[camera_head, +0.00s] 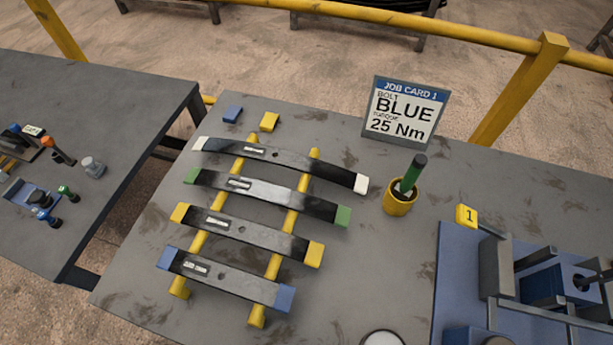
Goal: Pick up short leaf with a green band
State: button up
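The leaf with green bands (262,195) is a dark, slightly curved metal strip with green at both ends and a small pale label left of its middle. It lies across two yellow rails (273,265) on the grey table, second from the back in a row of leaves. Behind it is a leaf with white ends (285,163). In front of it are a leaf with yellow ends (255,236) and a leaf with blue ends (230,281). The green-ended leaf looks shorter than the white-ended one and longer than the two in front. My gripper is not in view.
Right of the leaves stand a yellow cup (398,205) holding a green-handled tool (411,174) and a job card (403,109) reading "BLUE 25 Nm". A blue fixture plate (455,270) with a yellow "1" tag is at right. Blue and yellow blocks (268,122) lie behind. Another table (100,120) is left.

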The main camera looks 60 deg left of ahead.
aim_at(280, 194)
jog(key=k+u, duration=0.15)
jog(key=u, duration=1.45)
jog(key=z, duration=1.45)
jog(key=k+j+u, duration=0.1)
jog(key=j+u, duration=0.3)
jog(key=k+j+u, duration=0.1)
jog(key=j+u, duration=1.05)
jog(key=i+l, duration=0.05)
jog(key=l, duration=0.05)
